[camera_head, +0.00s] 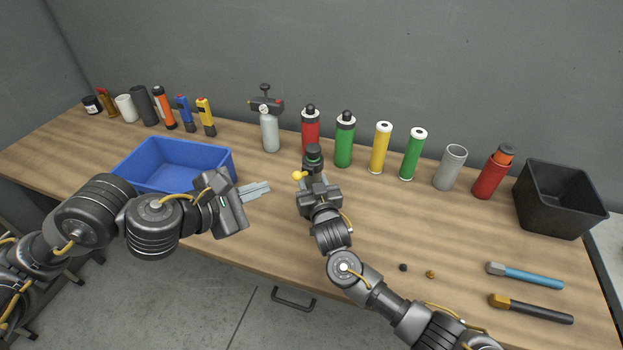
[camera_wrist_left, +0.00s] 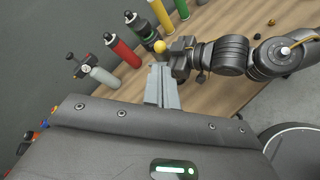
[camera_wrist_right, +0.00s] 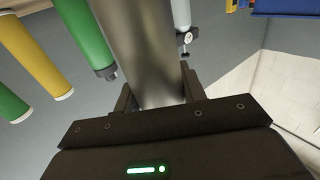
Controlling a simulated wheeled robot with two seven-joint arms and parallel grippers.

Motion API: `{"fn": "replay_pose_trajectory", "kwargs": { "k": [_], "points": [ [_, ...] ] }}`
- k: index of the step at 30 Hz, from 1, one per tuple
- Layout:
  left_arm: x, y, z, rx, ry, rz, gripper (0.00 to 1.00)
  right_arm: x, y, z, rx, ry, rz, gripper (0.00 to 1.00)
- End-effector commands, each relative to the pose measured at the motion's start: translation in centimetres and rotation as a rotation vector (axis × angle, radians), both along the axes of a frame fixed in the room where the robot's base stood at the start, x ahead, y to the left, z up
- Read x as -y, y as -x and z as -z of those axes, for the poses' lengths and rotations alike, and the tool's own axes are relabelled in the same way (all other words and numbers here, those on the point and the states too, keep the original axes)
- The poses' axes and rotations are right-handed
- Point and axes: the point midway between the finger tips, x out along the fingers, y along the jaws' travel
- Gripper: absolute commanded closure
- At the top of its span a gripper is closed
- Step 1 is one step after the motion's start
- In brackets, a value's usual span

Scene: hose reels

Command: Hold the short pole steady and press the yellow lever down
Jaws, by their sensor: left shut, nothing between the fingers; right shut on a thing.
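The pole's lower part is hidden by my right gripper.
A blue bin (camera_head: 180,160) stands behind my left arm. A gauge bottle (camera_head: 270,130), a red bottle (camera_head: 310,122), green and yellow cylinders line the back. A black bin (camera_head: 560,195) stands at right. Two hammer-like tools (camera_head: 530,308) lie at the front right.

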Motion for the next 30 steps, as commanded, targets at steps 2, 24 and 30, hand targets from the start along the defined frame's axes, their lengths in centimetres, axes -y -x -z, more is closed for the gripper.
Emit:
{"fn": "replay_pose_trajectory", "kwargs": {
  "k": [2,24,30],
  "points": [
    [0.0,0.0,0.0,0.000,0.000,0.000,1.00,0.0,0.0,0.1,-0.001,0.001,0.001,0.94],
    [4.0,-2.0,-8.8,0.201,-0.010,0.079,1.00,0.0,0.0,0.0,-0.001,0.000,0.000,0.94],
    [9.7,-3.5,-12.4,0.280,-0.152,0.204,1.00,0.0,0.0,0.1,-0.001,0.001,0.000,0.94]
  ]
}}
